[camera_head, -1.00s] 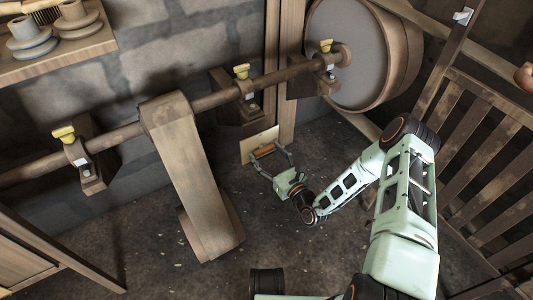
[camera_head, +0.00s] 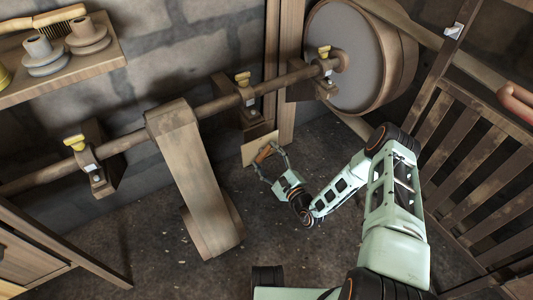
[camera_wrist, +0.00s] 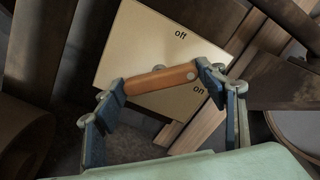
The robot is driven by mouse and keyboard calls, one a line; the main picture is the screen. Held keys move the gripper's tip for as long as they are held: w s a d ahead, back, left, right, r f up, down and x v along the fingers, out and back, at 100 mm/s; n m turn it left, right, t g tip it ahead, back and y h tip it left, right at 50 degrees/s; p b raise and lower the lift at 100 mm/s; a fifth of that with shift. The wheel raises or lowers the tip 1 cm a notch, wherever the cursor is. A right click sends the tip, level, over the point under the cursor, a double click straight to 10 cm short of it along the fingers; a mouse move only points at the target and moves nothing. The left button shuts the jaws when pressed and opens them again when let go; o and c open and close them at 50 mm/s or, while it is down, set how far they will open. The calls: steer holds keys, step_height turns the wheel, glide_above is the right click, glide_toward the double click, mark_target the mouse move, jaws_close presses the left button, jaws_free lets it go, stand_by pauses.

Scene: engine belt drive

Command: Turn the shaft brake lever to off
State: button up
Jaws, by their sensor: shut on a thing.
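The shaft brake lever (camera_wrist: 160,80) is an orange-brown wooden handle in front of a pale plate (camera_wrist: 135,42) marked "off" at the top and "on" lower right. In the wrist view the lever lies nearly level, its right end close to the "on" label. My gripper (camera_wrist: 161,77) is shut on the lever, one finger at each end. In the head view my gripper (camera_head: 267,156) reaches the small plate (camera_head: 254,155) low on the wall, with the lever (camera_head: 264,153) between its fingers. The lever's pivot is mostly hidden.
A long wooden shaft (camera_head: 211,107) with yellow-topped bearings (camera_head: 243,79) runs above the plate to a large wheel (camera_head: 345,56). A slatted wooden rail (camera_head: 470,150) is at the right. The floor between is open.

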steer(key=n+p, duration=0.2)
steer(key=n, duration=0.2)
steer(key=shift+r+n, duration=0.15)
steer(key=shift+n, duration=0.25)
steer(key=n+p, duration=0.2)
steer(key=n, duration=0.2)
steer(key=shift+n, duration=0.3)
steer(key=shift+w, duration=0.1)
steer(key=o, duration=1.2)
steer(key=shift+c, duration=0.2)
